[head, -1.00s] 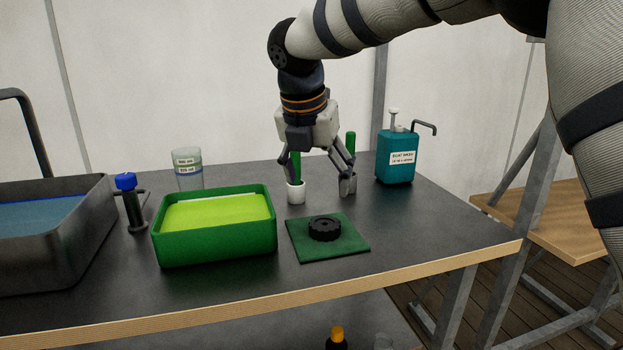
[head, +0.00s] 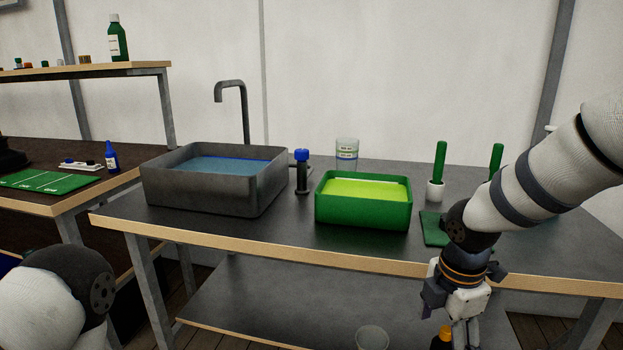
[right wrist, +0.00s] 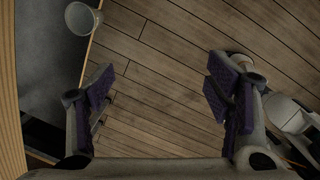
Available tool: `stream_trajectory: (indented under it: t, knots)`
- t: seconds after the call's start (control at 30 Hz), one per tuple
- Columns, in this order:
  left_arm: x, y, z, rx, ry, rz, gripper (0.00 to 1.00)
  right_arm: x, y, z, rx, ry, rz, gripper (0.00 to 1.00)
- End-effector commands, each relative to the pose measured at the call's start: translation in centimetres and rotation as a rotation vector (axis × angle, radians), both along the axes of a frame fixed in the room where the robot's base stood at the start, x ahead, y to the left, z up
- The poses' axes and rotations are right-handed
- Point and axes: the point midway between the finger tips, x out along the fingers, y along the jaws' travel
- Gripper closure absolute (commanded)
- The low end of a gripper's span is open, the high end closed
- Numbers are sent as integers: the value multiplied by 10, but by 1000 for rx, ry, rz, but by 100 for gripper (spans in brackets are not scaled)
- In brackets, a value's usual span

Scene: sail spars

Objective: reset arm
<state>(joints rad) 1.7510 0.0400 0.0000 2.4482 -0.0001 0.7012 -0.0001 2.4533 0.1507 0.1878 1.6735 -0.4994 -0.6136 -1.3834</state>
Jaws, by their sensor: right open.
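My right gripper (head: 466,325) hangs pointing down in front of the bench's front edge, at the lower right of the head view. In the right wrist view its two purple-padded fingers (right wrist: 162,88) are spread apart, with only wooden floor planks visible between them. It holds nothing. My left arm shows only as a rounded joint at the lower left of the head view; its gripper is out of view.
The bench (head: 280,232) carries a grey basin (head: 205,193), a green tray (head: 363,213), a green mat (head: 432,233) and green-handled items (head: 440,162). A clear cup (head: 372,338) and an orange-capped bottle (head: 443,338) stand low, near my right gripper.

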Motion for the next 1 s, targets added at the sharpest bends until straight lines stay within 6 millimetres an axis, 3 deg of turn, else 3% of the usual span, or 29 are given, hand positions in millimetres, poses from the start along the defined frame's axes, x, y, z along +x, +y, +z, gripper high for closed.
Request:
stream_trajectory:
  t: [0.03, 0.1, 0.17, 0.23, 0.3, 0.4, 0.5, 0.63, 1.0]
  knots:
    - [-1, 0, 0, 0, 1, 0, 60, -26, 9, -37, 46, 44, -107, 27]
    - [-1, 0, 1, 0, 2, 0, 60, -68, 23, -89, 116, 98, -328, 27]
    - [-1, 0, 1, 0, 3, 0, 60, -112, 31, -128, 157, 149, -554, 27]
    - [-1, 0, 1, 0, 3, 0, 60, -170, 34, -166, 172, 199, -851, 27]
    - [-1, 0, 1, 0, 2, 0, 60, -229, 31, -191, 150, 229, -1149, 27]
    - [-1, 0, 1, 0, 2, 0, 60, -299, 17, -204, 83, 217, -1504, 27]
    - [-1, 0, 1, 0, 1, 0, 60, -341, 3, -204, 22, 174, -1727, 27]
    - [-1, 0, 1, 0, 1, 0, 60, -360, -6, -201, -6, 138, -1837, 27]
    - [-1, 0, 1, 0, 1, 0, 60, -360, -6, -201, -5, 137, -1840, 27]
